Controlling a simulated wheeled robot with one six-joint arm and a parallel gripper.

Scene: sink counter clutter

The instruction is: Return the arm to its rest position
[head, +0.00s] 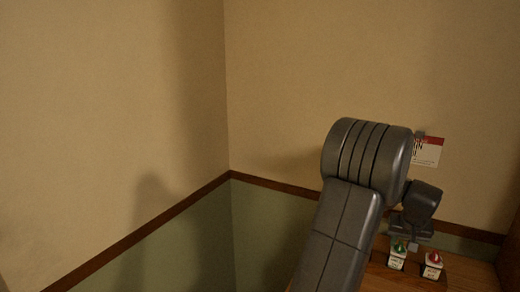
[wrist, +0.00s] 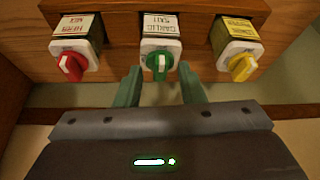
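My gripper (wrist: 161,74) is open in the wrist view, with its two teal fingers apart and nothing held between them. A white-topped container with a green knob (wrist: 161,62) shows between and just beyond the fingertips; I cannot tell how far off it is. In the head view my arm rises from the bottom centre and bends at right. There my gripper (head: 412,238) hangs pointing down, just above and behind the green-knob container (head: 397,256). The fingers are mostly hidden in that view.
A red-knob container (wrist: 74,60) and a yellow-knob container (wrist: 238,60) flank the green one in the wrist view. They stand on a wooden ledge (wrist: 195,7). A red and white sign (head: 428,152) is on the wall behind my arm. The left side is free.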

